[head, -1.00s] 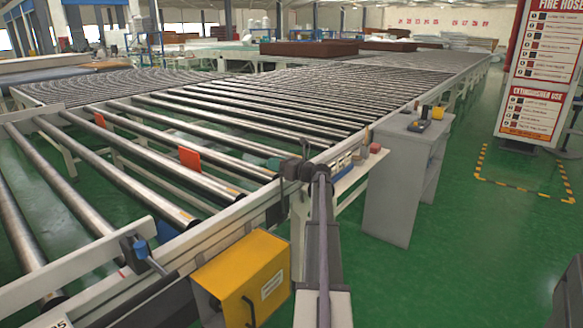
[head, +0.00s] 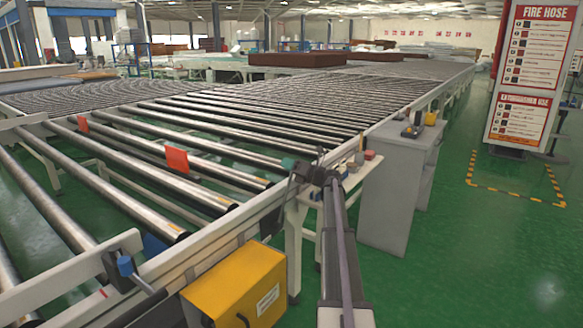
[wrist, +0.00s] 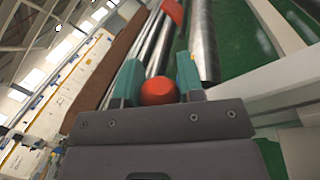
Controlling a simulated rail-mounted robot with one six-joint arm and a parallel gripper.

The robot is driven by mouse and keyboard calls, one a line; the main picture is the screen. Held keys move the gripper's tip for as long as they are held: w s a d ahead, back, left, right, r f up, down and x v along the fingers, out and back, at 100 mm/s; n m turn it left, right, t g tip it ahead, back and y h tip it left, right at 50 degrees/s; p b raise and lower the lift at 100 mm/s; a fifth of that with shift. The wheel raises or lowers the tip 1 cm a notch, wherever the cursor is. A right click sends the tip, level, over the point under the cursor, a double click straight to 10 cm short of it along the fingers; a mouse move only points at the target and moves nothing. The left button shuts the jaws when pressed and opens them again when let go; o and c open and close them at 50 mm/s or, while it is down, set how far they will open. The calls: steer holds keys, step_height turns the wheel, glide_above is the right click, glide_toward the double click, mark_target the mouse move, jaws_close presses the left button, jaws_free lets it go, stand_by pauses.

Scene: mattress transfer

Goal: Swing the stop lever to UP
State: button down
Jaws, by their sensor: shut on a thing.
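My gripper (head: 291,164) is at the near side rail of the roller conveyor, left of the grey cabinet. In the wrist view, its two teal fingers stand on either side of a red ball knob (wrist: 158,92), and it is shut on this knob. The knob appears to be the stop lever's handle; its shaft and pivot are hidden, so I cannot tell the lever's angle. In the head view, the gripper and arm hide the knob.
The roller conveyor (head: 200,145) fills the left and middle, with orange plates (head: 176,160) between rollers. A yellow box (head: 236,287) hangs below the near rail. A grey cabinet (head: 395,195) stands right of my arm.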

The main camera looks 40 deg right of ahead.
steer(key=shift+d, duration=0.2)
steer(key=c, duration=0.8)
jaws_free()
steer(key=shift+o, duration=0.2)
steer(key=b+v, duration=0.1)
steer(key=v, duration=0.9)
steer(key=shift+s+d+b, duration=0.2)
steer(key=shift+s+b, duration=0.1)
steer(key=shift+s, duration=0.05)
